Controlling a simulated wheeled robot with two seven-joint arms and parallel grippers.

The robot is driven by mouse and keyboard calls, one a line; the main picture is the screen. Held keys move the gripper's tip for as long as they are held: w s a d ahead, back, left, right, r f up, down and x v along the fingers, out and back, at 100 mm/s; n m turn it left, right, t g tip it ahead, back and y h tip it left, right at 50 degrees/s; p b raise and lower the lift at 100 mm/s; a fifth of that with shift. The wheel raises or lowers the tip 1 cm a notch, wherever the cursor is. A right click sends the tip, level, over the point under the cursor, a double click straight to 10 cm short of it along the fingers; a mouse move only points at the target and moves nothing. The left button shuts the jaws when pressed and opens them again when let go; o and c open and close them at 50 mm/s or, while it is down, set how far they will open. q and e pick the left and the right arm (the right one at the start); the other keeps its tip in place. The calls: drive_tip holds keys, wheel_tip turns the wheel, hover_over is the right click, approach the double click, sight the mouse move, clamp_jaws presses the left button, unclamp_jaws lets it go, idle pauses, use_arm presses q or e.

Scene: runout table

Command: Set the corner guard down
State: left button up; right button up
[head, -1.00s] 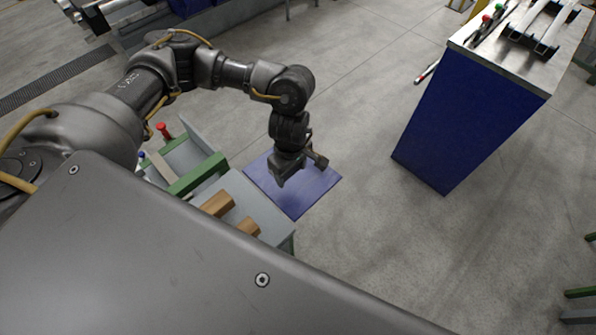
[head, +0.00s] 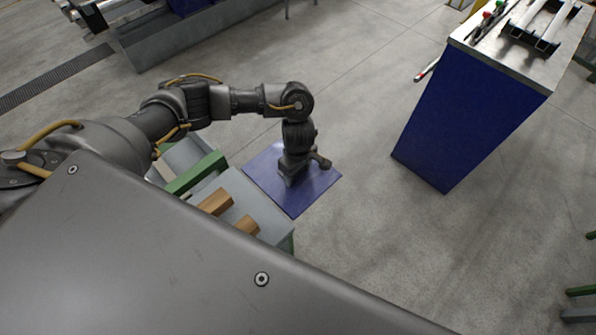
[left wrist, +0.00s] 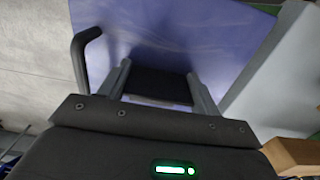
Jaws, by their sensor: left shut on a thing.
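My left gripper (head: 290,180) points down over the blue mat (head: 322,184), low over its middle. In the left wrist view the two fingers of the left gripper (left wrist: 161,78) are shut on a dark, flat-faced piece, the corner guard (left wrist: 160,86), with a pale edge on its near side. The blue mat (left wrist: 185,30) lies behind it. In the head view the guard is hidden by the gripper, and I cannot tell whether it touches the mat. My right gripper is not in view.
A grey bench (head: 262,212) next to the mat holds wooden blocks (head: 216,201) and a green bar (head: 196,174). A tall blue stand (head: 465,125) with a metal top is at the right. The floor between mat and stand is clear.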

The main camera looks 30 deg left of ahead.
use_arm(q)
drive_tip(key=shift+f+b, duration=0.2)
drive_tip(key=shift+b, duration=0.1)
drive_tip(key=o, duration=1)
drive_tip(key=shift+r, duration=0.1)
drive_tip(key=shift+r+p, duration=0.65)
drive_tip(key=shift+r, duration=5.5)
